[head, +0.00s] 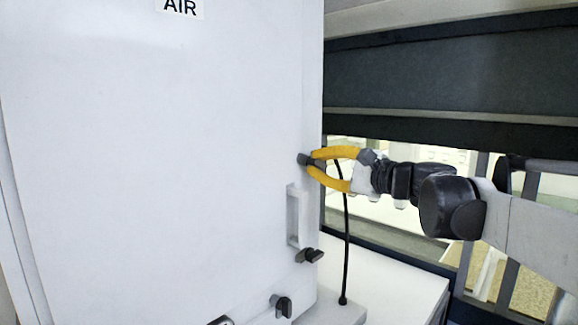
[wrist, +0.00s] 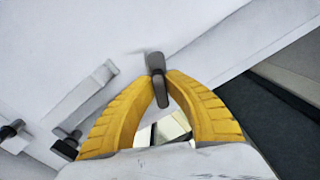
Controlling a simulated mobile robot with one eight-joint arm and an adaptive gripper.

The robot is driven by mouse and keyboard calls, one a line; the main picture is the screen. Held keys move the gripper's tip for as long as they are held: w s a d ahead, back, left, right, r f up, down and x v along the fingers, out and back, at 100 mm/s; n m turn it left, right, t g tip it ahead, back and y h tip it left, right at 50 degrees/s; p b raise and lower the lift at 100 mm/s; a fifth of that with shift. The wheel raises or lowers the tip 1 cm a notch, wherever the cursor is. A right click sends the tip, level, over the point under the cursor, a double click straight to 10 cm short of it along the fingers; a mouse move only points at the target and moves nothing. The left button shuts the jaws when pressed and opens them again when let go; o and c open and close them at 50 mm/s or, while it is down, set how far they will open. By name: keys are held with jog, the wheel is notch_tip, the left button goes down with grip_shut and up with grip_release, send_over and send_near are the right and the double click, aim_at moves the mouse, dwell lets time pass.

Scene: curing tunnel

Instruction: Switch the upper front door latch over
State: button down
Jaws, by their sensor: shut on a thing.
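The white front door fills the left of the head view, and its upper latch (head: 304,159) is a small dark grey lever near the right edge. The latch also shows in the wrist view (wrist: 155,62), its lever pointing down between the fingertips. My gripper (head: 314,163) has yellow fingers and reaches in from the right. In the wrist view my gripper (wrist: 160,82) is shut on the lever, with the fingertips on both sides of it. The tips partly hide the lever's sides.
Below the latch are a pale upright door handle (head: 293,215), a lower dark latch (head: 309,255) and another dark knob (head: 282,305). A black cable (head: 346,245) hangs behind my gripper. A dark panel (head: 450,80) runs above my arm. A white table (head: 400,290) lies lower right.

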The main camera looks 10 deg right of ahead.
jog(key=n, duration=0.4)
jog(key=shift+n, duration=0.4)
jog(key=shift+b, duration=0.3)
jog(key=c, duration=1.4)
grip_release()
jog(key=shift+f, duration=0.1)
jog(key=v, duration=1.2)
